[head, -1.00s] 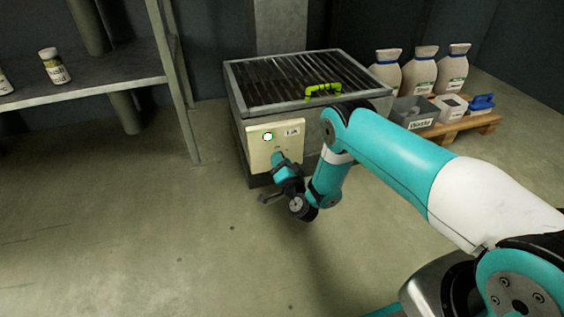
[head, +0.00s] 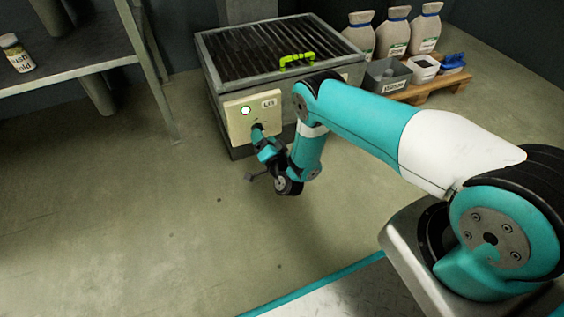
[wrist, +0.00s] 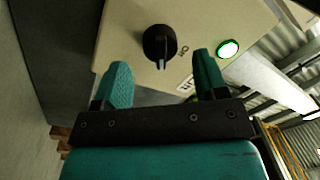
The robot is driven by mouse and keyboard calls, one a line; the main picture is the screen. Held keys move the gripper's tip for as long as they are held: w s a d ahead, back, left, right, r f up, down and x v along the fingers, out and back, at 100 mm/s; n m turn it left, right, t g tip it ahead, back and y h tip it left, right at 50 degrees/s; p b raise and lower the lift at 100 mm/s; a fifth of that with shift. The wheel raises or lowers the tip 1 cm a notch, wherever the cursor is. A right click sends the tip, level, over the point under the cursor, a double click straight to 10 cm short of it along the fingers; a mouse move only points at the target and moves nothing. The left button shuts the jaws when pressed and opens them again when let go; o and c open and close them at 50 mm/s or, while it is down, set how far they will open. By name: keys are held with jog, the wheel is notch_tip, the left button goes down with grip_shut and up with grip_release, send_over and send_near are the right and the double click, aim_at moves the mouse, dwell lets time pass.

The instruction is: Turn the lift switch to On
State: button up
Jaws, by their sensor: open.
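The lift switch (wrist: 157,41) is a round black knob with a grey pointer on a cream panel (wrist: 208,20). In the wrist view its pointer aims down in the picture, and the word "On" stands just right of it. A round indicator (wrist: 228,48) on the panel glows green; it also shows in the head view (head: 246,111). My gripper (wrist: 161,60) is open, its two teal fingers apart on either side of the pointer's end in the picture. In the head view my gripper (head: 258,127) is close to the panel (head: 236,127) and covers most of the knob. Whether it touches cannot be told.
The panel is on the front of a grated metal box (head: 230,75) with a green handle (head: 297,61) on top. A shelf (head: 85,68) stands left. Sacks (head: 394,38) and bins (head: 388,76) sit on a pallet at the right. The floor in front is clear.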

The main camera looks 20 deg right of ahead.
jog(key=s+p, duration=0.9)
jog(key=s, duration=0.5)
jog(key=shift+s+d+f, duration=0.3)
jog(key=shift+f, duration=0.15)
